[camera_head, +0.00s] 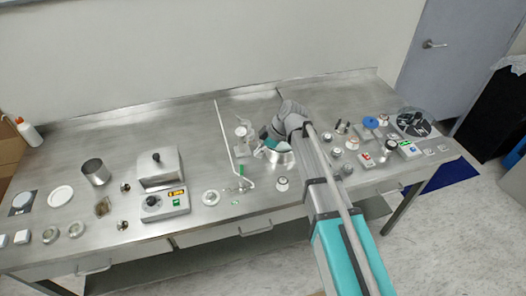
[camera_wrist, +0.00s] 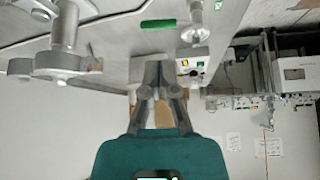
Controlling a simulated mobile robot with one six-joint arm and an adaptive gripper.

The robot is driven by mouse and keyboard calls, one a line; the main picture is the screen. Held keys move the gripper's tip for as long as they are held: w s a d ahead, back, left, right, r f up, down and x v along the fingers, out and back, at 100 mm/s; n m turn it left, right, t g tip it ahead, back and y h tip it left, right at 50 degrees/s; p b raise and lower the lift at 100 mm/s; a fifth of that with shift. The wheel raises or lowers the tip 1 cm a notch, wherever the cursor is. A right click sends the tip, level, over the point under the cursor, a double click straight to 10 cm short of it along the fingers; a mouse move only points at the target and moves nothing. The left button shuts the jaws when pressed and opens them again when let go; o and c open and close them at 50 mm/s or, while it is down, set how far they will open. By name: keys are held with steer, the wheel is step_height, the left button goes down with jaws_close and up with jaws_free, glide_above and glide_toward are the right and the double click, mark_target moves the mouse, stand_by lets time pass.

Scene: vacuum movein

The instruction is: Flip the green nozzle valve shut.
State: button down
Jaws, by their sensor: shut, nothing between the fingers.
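A green bar-shaped handle (camera_wrist: 158,24) shows at the top of the wrist view, lying crosswise; it looks like the nozzle valve's lever. In the head view a small green piece (camera_head: 241,170) shows beside the thin pale tubing, too small to read its angle. My gripper (camera_wrist: 158,72) has its grey fingers together and empty, pointing toward the bench, with a visible gap in the picture between the fingertips and the green handle. In the head view my arm reaches over the bench's middle and its fingertips cannot be made out.
A hot plate (camera_head: 163,205) with a metal block stands left of the tubing. Several knobs and small devices crowd the right side. A silvery post fitting (camera_wrist: 195,35) stands right of the green handle in the wrist view.

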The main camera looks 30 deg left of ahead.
mark_target(242, 170)
steer(key=shift+b+x, duration=3.2)
steer(key=shift+x, duration=1)
steer(key=shift+s+a+f+n+b, duration=0.15)
steer(key=shift+a+f+n+b, duration=0.15)
steer(key=shift+n+b, duration=0.1)
steer(key=shift+s+a+n+g, duration=0.2)
steer(key=shift+n+g, duration=0.1)
steer(key=shift+s+a, duration=0.1)
steer(key=shift+s, duration=0.1)
